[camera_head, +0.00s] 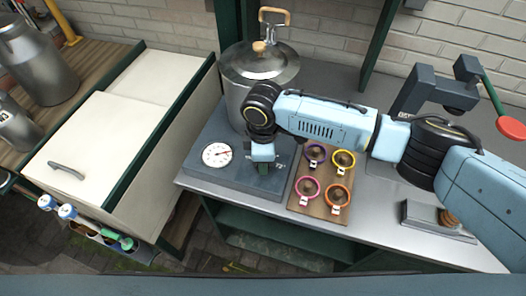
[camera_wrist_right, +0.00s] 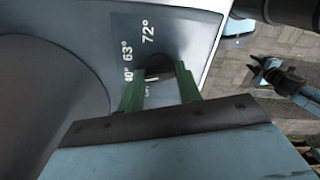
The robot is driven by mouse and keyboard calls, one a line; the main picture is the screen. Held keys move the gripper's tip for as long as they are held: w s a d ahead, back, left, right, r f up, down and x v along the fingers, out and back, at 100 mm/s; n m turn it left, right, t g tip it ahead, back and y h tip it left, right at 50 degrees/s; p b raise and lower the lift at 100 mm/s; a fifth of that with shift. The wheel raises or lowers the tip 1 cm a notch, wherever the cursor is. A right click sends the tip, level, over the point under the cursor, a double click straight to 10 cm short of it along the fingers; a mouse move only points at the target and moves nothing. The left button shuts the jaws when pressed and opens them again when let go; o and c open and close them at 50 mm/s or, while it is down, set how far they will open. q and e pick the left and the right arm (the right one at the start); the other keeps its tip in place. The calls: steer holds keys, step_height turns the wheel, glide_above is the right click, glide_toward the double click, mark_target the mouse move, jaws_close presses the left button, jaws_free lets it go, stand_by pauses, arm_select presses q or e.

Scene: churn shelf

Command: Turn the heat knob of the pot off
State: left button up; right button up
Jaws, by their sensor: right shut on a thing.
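The steel pot (camera_head: 258,75) with a lid stands on a grey heater base (camera_head: 205,172) with a white round dial (camera_head: 217,154) on its front. My right gripper (camera_head: 262,172) is at the front of this base, right of the dial, hiding the knob in the head view. In the right wrist view, the green fingers of my right gripper (camera_wrist_right: 158,85) are shut on the dark heat knob (camera_wrist_right: 160,66). Labels 40°, 63° and 72° show beside it, with small partly hidden lettering below. I cannot tell the knob's pointer direction.
A wooden board (camera_head: 321,194) with several coloured ring cups lies right of the base. A press with a red-knobbed lever (camera_head: 468,90) stands further right. A white lidded chest (camera_head: 100,135) is at left.

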steer(key=n+p, duration=0.1)
steer(key=n, duration=0.3)
steer(key=shift+r+n+p, duration=0.1)
steer(key=shift+n+p, duration=0.65)
steer(key=shift+n, duration=2.05)
steer(key=o, duration=1)
step_height(320, 180, up, 13)
steer(key=shift+r, duration=0.15)
